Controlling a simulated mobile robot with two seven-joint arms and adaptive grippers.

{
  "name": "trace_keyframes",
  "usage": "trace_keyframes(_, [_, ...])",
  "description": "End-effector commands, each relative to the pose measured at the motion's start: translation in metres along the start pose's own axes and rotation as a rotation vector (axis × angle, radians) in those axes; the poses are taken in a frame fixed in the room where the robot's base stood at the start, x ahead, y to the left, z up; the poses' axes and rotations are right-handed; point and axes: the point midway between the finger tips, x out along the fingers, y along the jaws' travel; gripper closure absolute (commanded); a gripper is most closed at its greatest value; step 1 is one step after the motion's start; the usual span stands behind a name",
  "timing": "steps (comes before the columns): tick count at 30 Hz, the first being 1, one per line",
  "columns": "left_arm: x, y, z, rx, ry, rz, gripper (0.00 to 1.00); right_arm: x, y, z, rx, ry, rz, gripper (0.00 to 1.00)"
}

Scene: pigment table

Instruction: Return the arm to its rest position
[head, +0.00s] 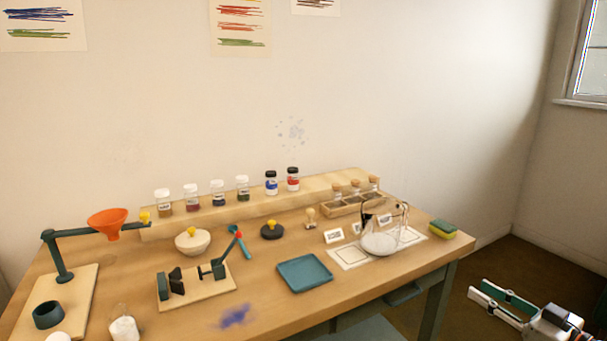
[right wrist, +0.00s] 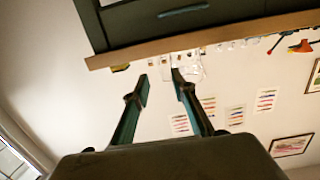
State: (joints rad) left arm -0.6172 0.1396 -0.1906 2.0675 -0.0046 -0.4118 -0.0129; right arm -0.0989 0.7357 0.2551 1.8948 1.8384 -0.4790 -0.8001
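My right gripper (head: 478,288) is at the lower right of the head view, off the right end of the table (head: 340,304) and over the brown floor. It is apart from everything on the table. In the right wrist view its two fingers (right wrist: 160,80) stand apart with nothing between them, so it is open and empty. That view is turned over, with the table edge (right wrist: 200,42) and the dark drawer front beneath it along the top. My left gripper is not in view.
Near the table's right end are a green and yellow sponge (head: 443,229) and a glass vessel with white powder (head: 380,242). A teal tray (head: 304,273), wooden clamp stand (head: 197,288) and orange funnel (head: 108,222) stand further left. Floor around the right gripper looks clear.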

Motion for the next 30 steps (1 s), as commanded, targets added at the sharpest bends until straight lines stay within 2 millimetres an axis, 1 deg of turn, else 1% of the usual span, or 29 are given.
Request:
trace_keyframes(1, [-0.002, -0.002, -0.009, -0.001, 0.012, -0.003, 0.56, -0.002, -0.009, 0.014, 0.002, -0.026, 0.007, 0.74])
trace_keyframes(5, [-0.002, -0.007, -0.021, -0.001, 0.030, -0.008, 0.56, -0.009, -0.036, 0.067, 0.004, -0.117, 0.026, 0.74])
trace_keyframes(6, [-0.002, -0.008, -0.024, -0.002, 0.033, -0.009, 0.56, -0.012, -0.047, 0.084, 0.004, -0.146, 0.032, 0.74])
trace_keyframes(8, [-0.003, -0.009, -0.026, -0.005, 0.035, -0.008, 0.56, -0.018, -0.065, 0.111, 0.004, -0.192, 0.040, 0.74])
trace_keyframes(9, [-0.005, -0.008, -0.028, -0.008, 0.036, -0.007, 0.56, -0.024, -0.079, 0.129, 0.003, -0.225, 0.045, 0.74])
trace_keyframes(11, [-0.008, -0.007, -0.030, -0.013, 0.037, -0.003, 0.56, -0.032, -0.100, 0.155, 0.000, -0.271, 0.053, 0.74])
trace_keyframes(12, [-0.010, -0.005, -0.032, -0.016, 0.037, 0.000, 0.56, -0.039, -0.116, 0.170, -0.003, -0.300, 0.058, 0.74])
trace_keyframes(14, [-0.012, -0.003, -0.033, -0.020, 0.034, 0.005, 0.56, -0.049, -0.139, 0.192, -0.008, -0.341, 0.064, 0.74])
trace_keyframes(16, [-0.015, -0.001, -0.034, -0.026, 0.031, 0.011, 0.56, -0.061, -0.168, 0.213, -0.017, -0.385, 0.069, 0.74])
trace_keyframes(17, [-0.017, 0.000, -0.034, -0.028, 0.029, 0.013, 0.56, -0.067, -0.180, 0.221, -0.021, -0.402, 0.071, 0.74])
trace_keyframes(18, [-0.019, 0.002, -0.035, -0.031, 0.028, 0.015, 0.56, -0.074, -0.197, 0.230, -0.026, -0.423, 0.073, 0.74])
trace_keyframes(20, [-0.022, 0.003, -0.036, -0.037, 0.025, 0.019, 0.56, -0.085, -0.223, 0.242, -0.034, -0.451, 0.077, 0.74])
trace_keyframes(21, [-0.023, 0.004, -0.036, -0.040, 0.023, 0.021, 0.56, -0.092, -0.240, 0.249, -0.040, -0.468, 0.078, 0.74])
trace_keyframes(24, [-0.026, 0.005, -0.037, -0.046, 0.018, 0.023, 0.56, -0.108, -0.277, 0.259, -0.057, -0.502, 0.081, 0.74])
trace_keyframes(27, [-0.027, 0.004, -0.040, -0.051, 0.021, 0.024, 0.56, -0.119, -0.305, 0.263, -0.070, -0.521, 0.083, 0.74])
trace_keyframes(30, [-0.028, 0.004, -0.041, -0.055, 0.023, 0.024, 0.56, -0.126, -0.323, 0.265, -0.081, -0.531, 0.084, 0.74])
